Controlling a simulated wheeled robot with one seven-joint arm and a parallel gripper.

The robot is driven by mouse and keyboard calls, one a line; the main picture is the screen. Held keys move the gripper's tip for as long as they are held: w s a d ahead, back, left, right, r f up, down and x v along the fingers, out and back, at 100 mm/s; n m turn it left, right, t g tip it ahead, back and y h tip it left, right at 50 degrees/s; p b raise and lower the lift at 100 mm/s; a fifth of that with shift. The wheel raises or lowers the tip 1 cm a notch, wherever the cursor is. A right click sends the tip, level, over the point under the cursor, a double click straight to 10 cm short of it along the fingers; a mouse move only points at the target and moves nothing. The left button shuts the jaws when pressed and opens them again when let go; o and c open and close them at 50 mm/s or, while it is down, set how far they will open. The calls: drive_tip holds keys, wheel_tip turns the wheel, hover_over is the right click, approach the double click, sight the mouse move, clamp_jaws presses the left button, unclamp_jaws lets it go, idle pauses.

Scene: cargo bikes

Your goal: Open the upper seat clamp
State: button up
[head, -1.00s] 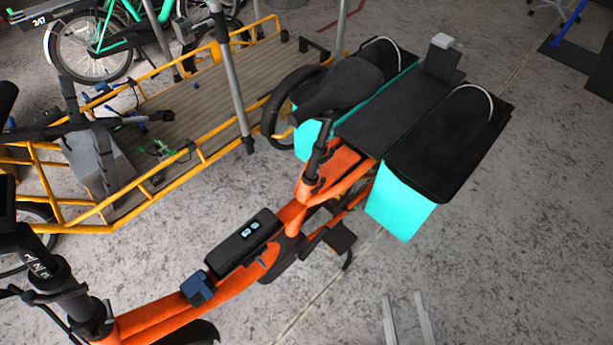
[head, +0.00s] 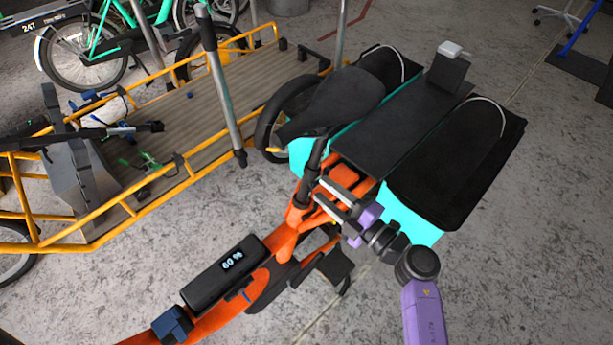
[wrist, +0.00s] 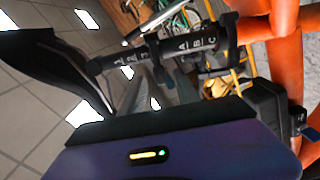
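The orange bike's black seat post (head: 316,160) rises from the orange frame (head: 292,228) to the black saddle (head: 340,97). In the wrist view the post (wrist: 192,45) carries letters and runs between the saddle (wrist: 45,65) and the orange frame tube (wrist: 285,50). A black collar (wrist: 152,50) sits toward the saddle end, and another (wrist: 231,35) sits by the frame. I cannot tell whether either clamp is open or shut. My gripper (head: 322,191) has its fingers apart and empty, pointing at the lower post from the right. I cannot tell whether they touch it.
Teal panniers with black tops (head: 455,150) flank the black rear rack (head: 405,115), close to my arm. A battery display (head: 222,272) sits on the frame. A yellow cargo bike (head: 190,125) stands behind left.

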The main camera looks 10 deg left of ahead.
sight(314, 183)
drive_tip(key=b+x, duration=0.1)
drive_tip(key=x, duration=0.6)
drive_tip(key=shift+s, duration=0.1)
clamp_jaws()
idle(1.3)
